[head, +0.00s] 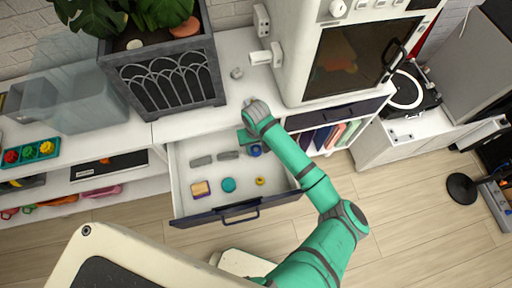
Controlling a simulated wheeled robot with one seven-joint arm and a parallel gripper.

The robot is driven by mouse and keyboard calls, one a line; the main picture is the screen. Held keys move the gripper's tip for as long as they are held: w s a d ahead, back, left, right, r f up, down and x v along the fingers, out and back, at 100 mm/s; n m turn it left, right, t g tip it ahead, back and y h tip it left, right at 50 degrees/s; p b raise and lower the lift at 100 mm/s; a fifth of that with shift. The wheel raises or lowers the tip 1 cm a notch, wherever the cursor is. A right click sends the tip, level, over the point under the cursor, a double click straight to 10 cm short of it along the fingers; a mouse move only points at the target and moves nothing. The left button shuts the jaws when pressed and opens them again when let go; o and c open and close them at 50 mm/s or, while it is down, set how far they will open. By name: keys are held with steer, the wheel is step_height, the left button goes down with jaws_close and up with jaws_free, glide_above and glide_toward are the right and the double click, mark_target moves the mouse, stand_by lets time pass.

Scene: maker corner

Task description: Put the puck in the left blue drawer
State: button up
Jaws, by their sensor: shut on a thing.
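My gripper (247,103) is at the front part of the white countertop, just behind the open left blue drawer (240,212). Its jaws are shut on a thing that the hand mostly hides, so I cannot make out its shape. I cannot tell the puck for certain. The drawer is pulled out, with a dark blue front and white inside. In it lie a teal round piece (228,184), a purple and tan block (201,188), a small yellow ring (260,181), a blue round piece (254,150) and grey bars (228,155).
A small grey object (237,73) stands on the countertop behind my gripper. A planter (168,76) stands to its left and a white oven-like machine (300,50) to its right. The right blue drawer (338,114) is shut. The drawer has free floor between its pieces.

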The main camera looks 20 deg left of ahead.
mark_target(256, 150)
steer(key=shift+f, duration=0.1)
steer(key=o, duration=1.1)
steer(key=shift+o, duration=0.2)
step_height(256, 150, up, 12)
